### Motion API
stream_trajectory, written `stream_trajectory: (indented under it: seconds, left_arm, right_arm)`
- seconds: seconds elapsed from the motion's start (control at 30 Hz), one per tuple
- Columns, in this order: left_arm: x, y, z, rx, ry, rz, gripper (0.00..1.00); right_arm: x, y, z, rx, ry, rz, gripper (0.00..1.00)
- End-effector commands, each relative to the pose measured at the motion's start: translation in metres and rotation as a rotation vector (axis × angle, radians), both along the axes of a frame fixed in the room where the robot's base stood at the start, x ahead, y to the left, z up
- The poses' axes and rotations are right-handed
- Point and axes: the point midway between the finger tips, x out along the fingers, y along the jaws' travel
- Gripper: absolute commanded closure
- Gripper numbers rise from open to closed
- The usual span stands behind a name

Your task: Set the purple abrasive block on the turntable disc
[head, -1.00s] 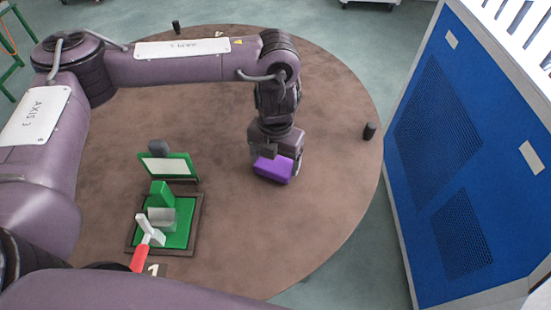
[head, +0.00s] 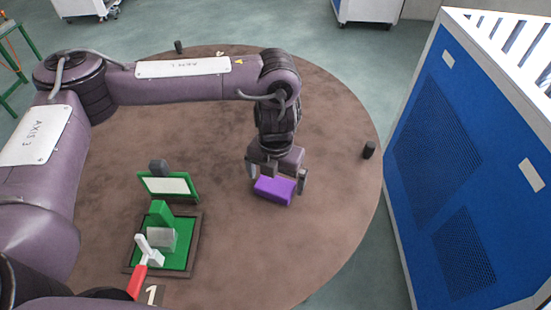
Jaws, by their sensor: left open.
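The purple abrasive block (head: 274,190) lies on the right part of the brown turntable disc (head: 330,130). My left gripper (head: 277,182) is right above and around the block. Its fingers are spread apart, one at each side of the block, and it is open. Whether a finger touches the block cannot be told. My right gripper does not show.
A green fixture (head: 180,255) with a red-handled clamp (head: 138,280) and a green-framed white panel (head: 168,186) stand on the disc at the left. A blue generator housing (head: 450,170) rises at the right. Small black posts (head: 369,150) stand near the rim.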

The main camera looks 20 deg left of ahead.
Motion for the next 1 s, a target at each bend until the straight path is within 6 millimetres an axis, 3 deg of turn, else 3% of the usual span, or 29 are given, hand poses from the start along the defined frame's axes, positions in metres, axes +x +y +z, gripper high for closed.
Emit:
stream_trajectory:
  seconds: [0.3, 0.53, 0.7, 1.0]
  left_arm:
    - [0.001, 0.0, 0.06, 0.001, -0.007, -0.001, 0.0]
    - [0.001, 0.0, 0.096, 0.002, -0.004, 0.0, 0.0]
    - [0.0, 0.0, 0.108, 0.001, 0.0, 0.0, 0.0]
    - [0.0, 0.0, 0.111, 0.0, 0.001, 0.0, 0.0]
  right_arm:
    - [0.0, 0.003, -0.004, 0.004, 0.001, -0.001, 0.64]
    - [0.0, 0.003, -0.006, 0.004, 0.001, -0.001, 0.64]
    - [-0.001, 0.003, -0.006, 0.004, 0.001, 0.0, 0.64]
    - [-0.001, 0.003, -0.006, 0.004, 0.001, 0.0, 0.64]
